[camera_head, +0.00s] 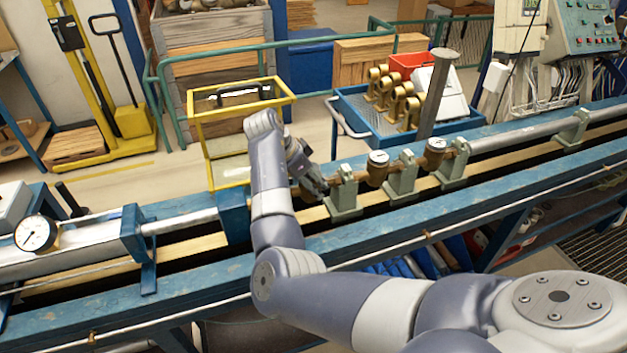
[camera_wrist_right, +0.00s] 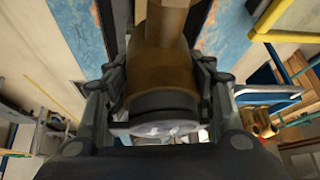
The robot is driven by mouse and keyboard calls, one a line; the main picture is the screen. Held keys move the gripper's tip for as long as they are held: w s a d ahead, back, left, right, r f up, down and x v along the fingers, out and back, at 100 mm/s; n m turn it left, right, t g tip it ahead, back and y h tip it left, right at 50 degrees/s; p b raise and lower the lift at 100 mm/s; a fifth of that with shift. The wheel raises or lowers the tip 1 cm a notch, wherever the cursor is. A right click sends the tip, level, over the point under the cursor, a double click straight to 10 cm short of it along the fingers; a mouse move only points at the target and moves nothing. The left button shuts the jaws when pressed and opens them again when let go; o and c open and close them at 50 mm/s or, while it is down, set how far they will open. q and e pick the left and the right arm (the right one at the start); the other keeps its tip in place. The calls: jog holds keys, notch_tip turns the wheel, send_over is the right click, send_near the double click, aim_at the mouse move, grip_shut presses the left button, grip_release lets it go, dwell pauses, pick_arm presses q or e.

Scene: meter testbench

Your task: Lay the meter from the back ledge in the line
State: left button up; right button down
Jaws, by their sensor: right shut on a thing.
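My right gripper (camera_head: 312,178) is over the test line in the head view, left of the leftmost grey-green support (camera_head: 344,196). It is shut on a brass-brown meter (camera_wrist_right: 160,75), which fills the middle of the right wrist view between the two fingers. In the head view my gripper and arm hide most of this meter, so I cannot tell whether it touches the line. Two other meters, one (camera_head: 377,167) and another (camera_head: 435,153), sit in the line between supports to the right. My left gripper is not in view.
A blue bench frame (camera_head: 480,212) runs across the front. A silver cylinder (camera_head: 180,222) with a blue block (camera_head: 234,214) lies left of the gripper. A grey post (camera_head: 437,95) stands behind the line. A blue cart (camera_head: 352,112) with brass parts and a yellow frame (camera_head: 203,130) stand behind.

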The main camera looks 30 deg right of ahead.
jog(key=shift+f, duration=0.2)
dwell(0.4)
jog(key=c, duration=0.6)
grip_release()
jog(key=shift+f, duration=0.15)
notch_tip(320, 180, up, 9)
jog(key=p, duration=0.7)
jog(key=shift+p, duration=0.35)
